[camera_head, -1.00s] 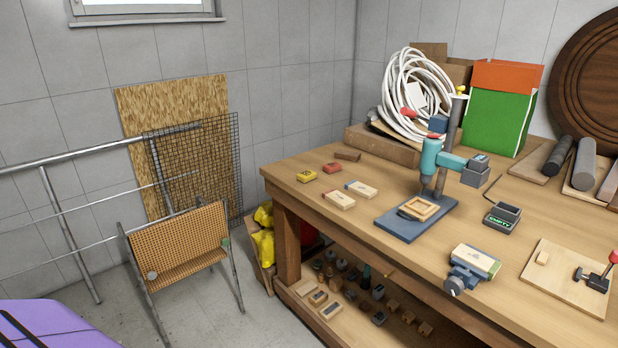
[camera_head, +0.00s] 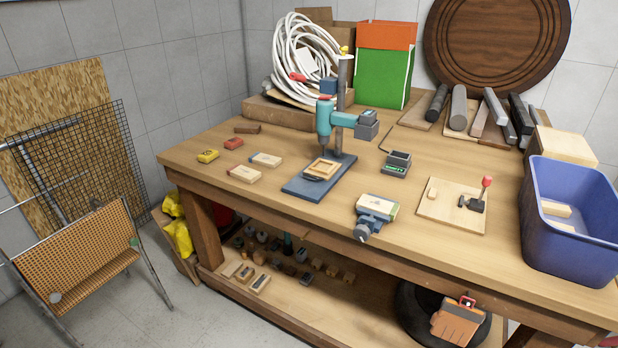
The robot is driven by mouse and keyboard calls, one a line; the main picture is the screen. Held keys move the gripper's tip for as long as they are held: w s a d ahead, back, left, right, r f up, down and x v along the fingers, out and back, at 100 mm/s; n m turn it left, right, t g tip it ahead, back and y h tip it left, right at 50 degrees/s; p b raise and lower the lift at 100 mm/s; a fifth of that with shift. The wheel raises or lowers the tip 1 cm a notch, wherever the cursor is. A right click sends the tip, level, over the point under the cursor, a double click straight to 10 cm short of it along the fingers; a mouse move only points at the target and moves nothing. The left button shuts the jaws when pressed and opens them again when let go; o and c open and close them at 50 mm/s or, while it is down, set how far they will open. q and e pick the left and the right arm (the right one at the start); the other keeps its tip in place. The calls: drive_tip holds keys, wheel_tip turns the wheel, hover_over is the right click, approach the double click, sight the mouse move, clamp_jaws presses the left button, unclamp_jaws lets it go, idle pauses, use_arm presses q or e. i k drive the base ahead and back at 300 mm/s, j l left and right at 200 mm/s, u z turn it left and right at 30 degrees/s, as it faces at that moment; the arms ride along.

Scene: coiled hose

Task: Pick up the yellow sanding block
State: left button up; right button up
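The yellow sanding block (camera_head: 208,156) lies flat on the wooden workbench (camera_head: 200,205), near its left end. A red block (camera_head: 233,143) lies just behind and to the right of it, apart from it. Two pale wooden blocks with labels lie to its right, the nearer one (camera_head: 245,174) and the farther one (camera_head: 265,159). Nothing covers the yellow block. Neither of my grippers shows in the head view.
A teal drill press (camera_head: 326,125) on a dark blue base stands mid-bench. A coiled white hose (camera_head: 300,60) and a green and orange box (camera_head: 385,65) are at the back. A blue bin (camera_head: 570,255) stands at the right. The bench's front left corner is clear.

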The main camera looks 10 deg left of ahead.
sight(206, 157)
drive_tip(key=i+j, duration=0.15)
drive_tip(key=j, duration=0.2)
drive_tip(key=i+j+z, duration=0.1)
drive_tip(key=j, duration=0.3)
drive_tip(key=i+j, duration=0.2)
drive_tip(key=j, duration=0.2)
drive_tip(key=i+j+z, duration=0.15)
drive_tip(key=j, duration=0.2)
drive_tip(key=i+j, duration=0.15)
drive_tip(key=j, duration=0.25)
drive_tip(key=i+j+z, duration=0.1)
drive_tip(key=j, duration=0.3)
drive_tip(key=i+j, duration=0.15)
drive_tip(key=j, duration=0.25)
drive_tip(key=z, duration=0.05)
